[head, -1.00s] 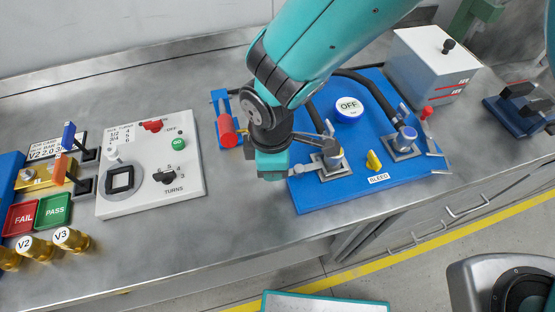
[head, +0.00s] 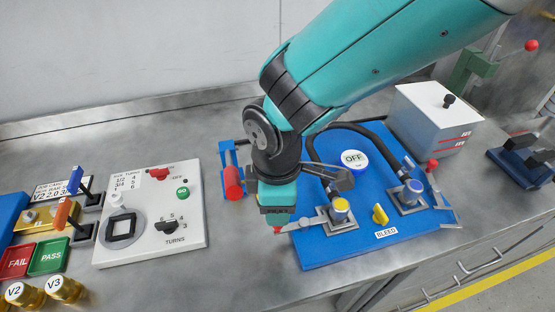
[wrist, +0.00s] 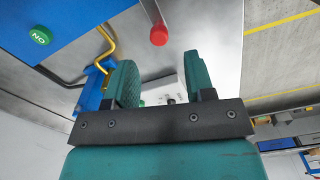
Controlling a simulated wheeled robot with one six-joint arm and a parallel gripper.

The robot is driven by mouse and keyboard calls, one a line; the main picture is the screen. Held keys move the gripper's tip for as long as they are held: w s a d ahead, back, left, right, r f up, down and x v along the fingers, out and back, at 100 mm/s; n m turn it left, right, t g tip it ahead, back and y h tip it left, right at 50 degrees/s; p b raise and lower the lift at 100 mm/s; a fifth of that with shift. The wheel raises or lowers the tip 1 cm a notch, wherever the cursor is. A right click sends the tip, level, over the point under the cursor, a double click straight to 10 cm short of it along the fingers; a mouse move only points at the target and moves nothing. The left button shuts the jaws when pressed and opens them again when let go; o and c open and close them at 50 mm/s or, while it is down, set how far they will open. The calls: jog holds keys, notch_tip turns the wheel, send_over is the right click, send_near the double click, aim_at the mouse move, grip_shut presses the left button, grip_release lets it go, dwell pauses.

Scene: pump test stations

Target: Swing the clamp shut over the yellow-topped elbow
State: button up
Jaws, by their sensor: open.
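The yellow-topped elbow (head: 340,205) stands on a grey base on the blue board. The clamp (head: 303,224) is a pale bar at its left side, swung out away from the elbow, with a red tip (head: 278,229) over the board's left edge. My gripper (head: 277,212) points down just above and behind that red tip, left of the elbow. In the wrist view my gripper (wrist: 162,82) has its fingers apart with nothing between them. A red knob on a thin bar (wrist: 159,34) shows beyond the fingertips, apparently the clamp's tip. My arm hides part of the board's back left.
A blue-topped elbow (head: 411,186) and a yellow bleed knob (head: 380,214) are right of the elbow. A red cylinder (head: 233,183) stands left of my gripper. The bench in front of the white panel (head: 150,240) is clear.

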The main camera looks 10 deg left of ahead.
notch_tip(320, 180, up, 12)
jog(key=shift+f+b, duration=0.15)
jog(key=shift+b, duration=0.25)
jog(key=d+r+m+y, duration=0.25)
jog(key=d+m, duration=0.35)
jog(key=d, duration=0.6)
jog(key=s+d+r+m+y, duration=0.1)
jog(key=s+d+m, duration=0.5)
jog(key=s+d, duration=0.1)
jog(key=shift+s+d+r+m+y, duration=0.15)
jog(key=shift+s+d+m+y, duration=0.15)
jog(key=shift+m+y, duration=0.1)
